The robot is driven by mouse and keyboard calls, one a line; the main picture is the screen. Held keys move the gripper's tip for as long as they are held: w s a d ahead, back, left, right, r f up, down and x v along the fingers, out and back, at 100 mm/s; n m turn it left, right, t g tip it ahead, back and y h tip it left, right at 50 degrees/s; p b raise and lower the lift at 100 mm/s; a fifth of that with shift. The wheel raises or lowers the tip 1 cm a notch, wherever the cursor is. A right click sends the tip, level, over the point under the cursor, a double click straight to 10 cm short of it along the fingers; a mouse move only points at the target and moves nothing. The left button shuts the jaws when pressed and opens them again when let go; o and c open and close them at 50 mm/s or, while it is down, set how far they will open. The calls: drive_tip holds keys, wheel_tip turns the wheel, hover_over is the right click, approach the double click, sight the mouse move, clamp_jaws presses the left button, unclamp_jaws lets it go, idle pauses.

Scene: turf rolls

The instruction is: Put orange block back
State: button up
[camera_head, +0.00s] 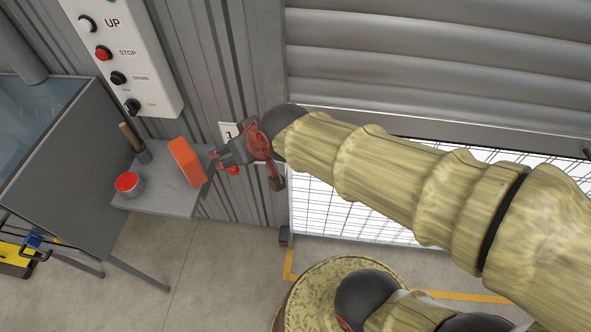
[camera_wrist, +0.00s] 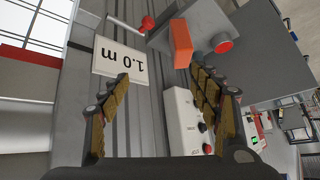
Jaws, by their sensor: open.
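The orange block (camera_head: 186,160) stands near the right edge of a small grey shelf (camera_head: 165,203) against the corrugated wall. My gripper (camera_head: 218,156) is just right of the block, with its fingers pointing left towards it. In the wrist view my gripper (camera_wrist: 160,77) is open, its fingers wide apart with nothing between them. The orange block shows there too (camera_wrist: 181,42), beyond the fingers and nearer the right one. I cannot tell whether the gripper touches the block, but a gap seems to remain.
A white button panel (camera_head: 125,55) hangs above. A sign reading 1.0 m (camera_wrist: 119,62) is on the wall. A dark bench (camera_head: 55,150) stands left.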

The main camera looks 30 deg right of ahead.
drive_tip(key=s+d+r+g+h, duration=0.1)
drive_tip(key=s+d, duration=0.2)
drive_tip(key=s, duration=0.4)
drive_tip(key=s+d+r+m+g, duration=0.1)
drive_tip(key=s+d+r, duration=0.1)
drive_tip(key=s+d, duration=0.2)
drive_tip(key=s, duration=0.3)
drive_tip(key=shift+h, duration=0.4)
drive_tip(key=shift+d+r, duration=0.1)
